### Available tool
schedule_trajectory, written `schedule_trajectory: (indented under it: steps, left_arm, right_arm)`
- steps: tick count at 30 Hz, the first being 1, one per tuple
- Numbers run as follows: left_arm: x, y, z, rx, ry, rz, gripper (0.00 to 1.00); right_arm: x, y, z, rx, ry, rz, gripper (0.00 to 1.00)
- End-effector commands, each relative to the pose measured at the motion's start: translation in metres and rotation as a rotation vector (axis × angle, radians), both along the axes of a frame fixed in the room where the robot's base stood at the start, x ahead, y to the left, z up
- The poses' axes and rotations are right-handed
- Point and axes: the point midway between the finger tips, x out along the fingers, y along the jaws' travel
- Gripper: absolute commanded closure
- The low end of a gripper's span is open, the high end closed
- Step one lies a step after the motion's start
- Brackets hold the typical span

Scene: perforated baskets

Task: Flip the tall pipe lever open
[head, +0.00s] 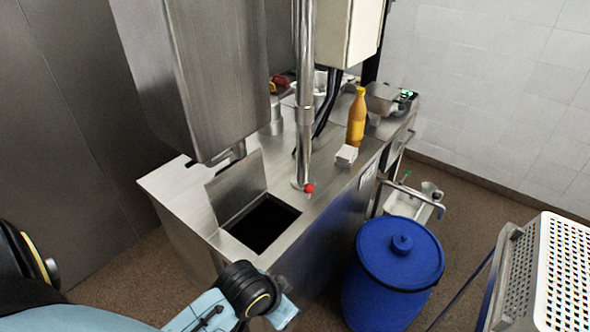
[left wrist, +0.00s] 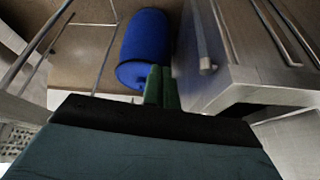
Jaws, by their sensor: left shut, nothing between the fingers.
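The tall steel pipe (head: 304,95) stands upright on the steel counter, behind the open square hatch. A lever with a red knob (head: 308,188) is at its foot, close to the counter top. My left arm comes in from the bottom left of the head view, in front of the counter and short of the pipe. My left gripper (left wrist: 160,75) shows in the left wrist view with its green fingers together and nothing between them. The red knob cannot be made out in the left wrist view. My right gripper is in neither view.
The counter (head: 170,188) has an open dark hatch (head: 262,222) with a raised lid. A steel box (head: 200,70) hangs above it. A yellow bottle (head: 356,118) and a small white box (head: 346,156) stand right of the pipe. A blue barrel (head: 398,255) and white perforated basket (head: 560,270) are at right.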

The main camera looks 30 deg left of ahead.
Motion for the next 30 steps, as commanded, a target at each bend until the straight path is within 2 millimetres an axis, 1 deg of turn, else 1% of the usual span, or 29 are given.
schedule_trajectory:
  steps: [1,2,3,6,11,14,15,17,18,20,21,23,24,26,27,29,30]
  left_arm:
    - [0.007,-0.002,0.036,-0.003,-0.034,-0.016,1.0]
    - [0.012,-0.003,0.054,-0.005,-0.056,-0.028,1.0]
    - [0.023,-0.005,0.082,-0.009,-0.095,-0.052,1.0]
    - [0.049,-0.008,0.118,-0.012,-0.169,-0.106,1.0]
    - [0.094,-0.01,0.163,-0.01,-0.281,-0.182,1.0]
    - [0.124,-0.009,0.197,-0.001,-0.357,-0.23,1.0]
    - [0.137,-0.008,0.214,0.004,-0.391,-0.249,1.0]
    - [0.156,-0.005,0.242,0.014,-0.442,-0.278,1.0]
    - [0.168,-0.002,0.262,0.022,-0.479,-0.296,1.0]
    - [0.184,0.003,0.295,0.034,-0.529,-0.319,1.0]
    - [0.194,0.006,0.317,0.044,-0.562,-0.332,1.0]
    - [0.206,0.013,0.351,0.058,-0.613,-0.348,1.0]
    - [0.212,0.018,0.375,0.068,-0.644,-0.357,1.0]
    - [0.219,0.026,0.411,0.082,-0.692,-0.364,1.0]
    - [0.222,0.032,0.436,0.091,-0.723,-0.367,1.0]
    - [0.224,0.043,0.473,0.104,-0.771,-0.368,1.0]
    - [0.224,0.05,0.499,0.111,-0.803,-0.365,1.0]
  right_arm:
    - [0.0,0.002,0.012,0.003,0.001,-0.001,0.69]
    - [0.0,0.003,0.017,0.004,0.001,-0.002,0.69]
    - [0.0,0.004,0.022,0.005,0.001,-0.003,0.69]
    - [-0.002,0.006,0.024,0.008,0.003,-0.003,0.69]
    - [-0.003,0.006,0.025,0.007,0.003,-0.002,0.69]
    - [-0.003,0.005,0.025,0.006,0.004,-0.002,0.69]
    - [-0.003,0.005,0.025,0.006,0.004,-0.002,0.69]
    - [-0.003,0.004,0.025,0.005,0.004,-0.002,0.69]
    - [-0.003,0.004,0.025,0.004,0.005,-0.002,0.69]
    - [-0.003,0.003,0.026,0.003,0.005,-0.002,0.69]
    - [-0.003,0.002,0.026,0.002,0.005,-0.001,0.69]
    - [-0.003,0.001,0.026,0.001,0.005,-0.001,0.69]
    - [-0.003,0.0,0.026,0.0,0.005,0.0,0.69]
    - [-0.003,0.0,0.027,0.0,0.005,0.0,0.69]
    - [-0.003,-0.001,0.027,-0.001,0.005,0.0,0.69]
    - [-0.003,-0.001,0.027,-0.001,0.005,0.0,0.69]
    - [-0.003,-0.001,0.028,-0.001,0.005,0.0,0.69]
